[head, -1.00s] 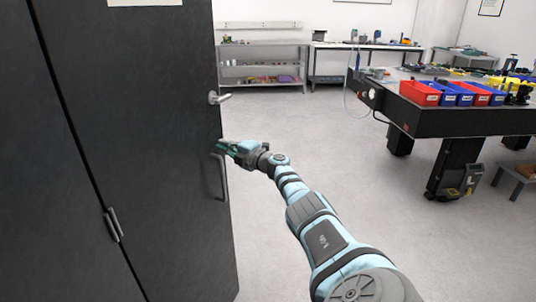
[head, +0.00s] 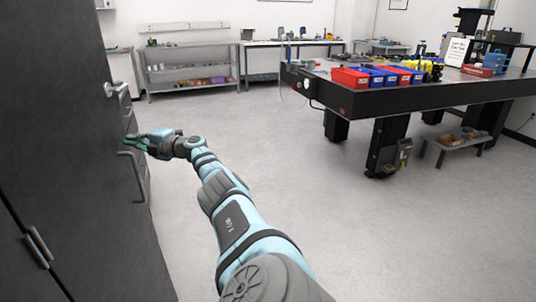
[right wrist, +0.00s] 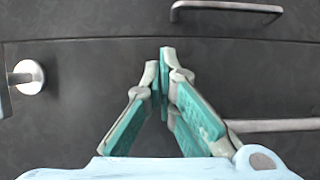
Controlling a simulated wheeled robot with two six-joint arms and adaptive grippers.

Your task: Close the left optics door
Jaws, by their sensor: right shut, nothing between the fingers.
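Tall dark door panels (head: 75,140) fill the left of the head view; I cannot tell which is the left optics door or how far it stands open. A second bar handle (head: 130,178) and a silver lever handle (head: 115,90) are near the right edge. My right gripper (head: 137,140) is shut and empty, between the lever and the second bar handle. In the right wrist view its teal fingers (right wrist: 163,55) meet in front of the dark surface; contact is unclear. My left gripper is out of view.
An optical table (head: 400,97) with red and blue bins (head: 351,77) stands at the right. A grey shelf unit (head: 190,68) and a bench (head: 262,45) stand along the back wall. The pale floor (head: 290,150) between is clear.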

